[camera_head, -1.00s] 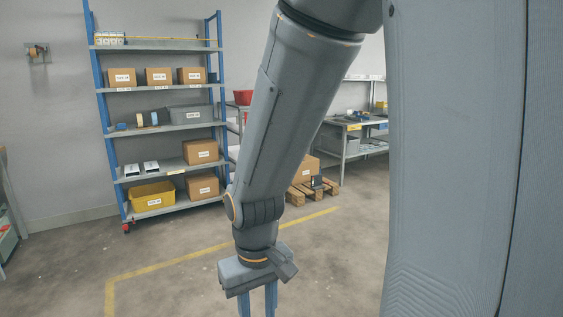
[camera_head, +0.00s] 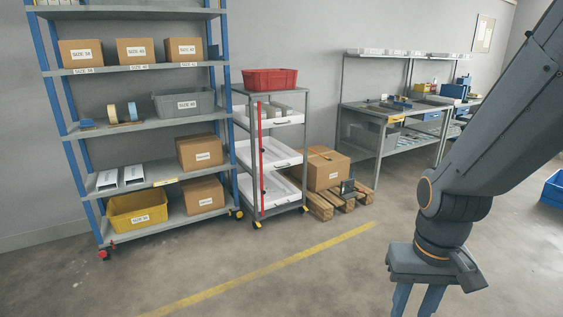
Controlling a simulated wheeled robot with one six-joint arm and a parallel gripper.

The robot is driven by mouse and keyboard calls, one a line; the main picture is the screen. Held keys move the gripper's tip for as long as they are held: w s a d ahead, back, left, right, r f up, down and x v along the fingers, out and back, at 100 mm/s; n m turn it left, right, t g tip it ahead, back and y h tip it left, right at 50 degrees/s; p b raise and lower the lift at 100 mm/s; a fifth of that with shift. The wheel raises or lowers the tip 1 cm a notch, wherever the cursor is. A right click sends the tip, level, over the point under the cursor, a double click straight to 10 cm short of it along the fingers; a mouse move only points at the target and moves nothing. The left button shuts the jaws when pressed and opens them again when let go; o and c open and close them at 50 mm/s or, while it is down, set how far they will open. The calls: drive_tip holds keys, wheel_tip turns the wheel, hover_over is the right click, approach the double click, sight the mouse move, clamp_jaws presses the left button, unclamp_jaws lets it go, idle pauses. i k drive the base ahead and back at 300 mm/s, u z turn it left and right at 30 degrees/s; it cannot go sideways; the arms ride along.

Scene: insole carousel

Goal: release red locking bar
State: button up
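The red locking bar (camera_head: 260,150) stands upright along the front of a grey trolley (camera_head: 235,93), left of the picture's middle. It runs past the fronts of the trolley's white drawers (camera_head: 279,158). My gripper (camera_head: 415,312) hangs at the lower right, pointing down, well to the right of the bar and apart from it. Its two blue fingers show a gap between them with nothing seen in it. The fingertips are cut off by the lower edge of the picture.
A red bin (camera_head: 270,80) sits on the trolley. A blue shelf rack (camera_head: 150,123) with boxes stands left of it. A pallet (camera_head: 322,207) with a carton (camera_head: 320,168) and a workbench (camera_head: 375,108) are to the right. The floor in front is clear, with a yellow line (camera_head: 270,266).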

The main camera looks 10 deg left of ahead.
sight(262, 150)
drive_tip(key=u, duration=0.25)
drive_tip(key=i, duration=1.55)
drive_tip(key=u, duration=0.5)
drive_tip(key=i, duration=1)
drive_tip(key=z, duration=0.7)
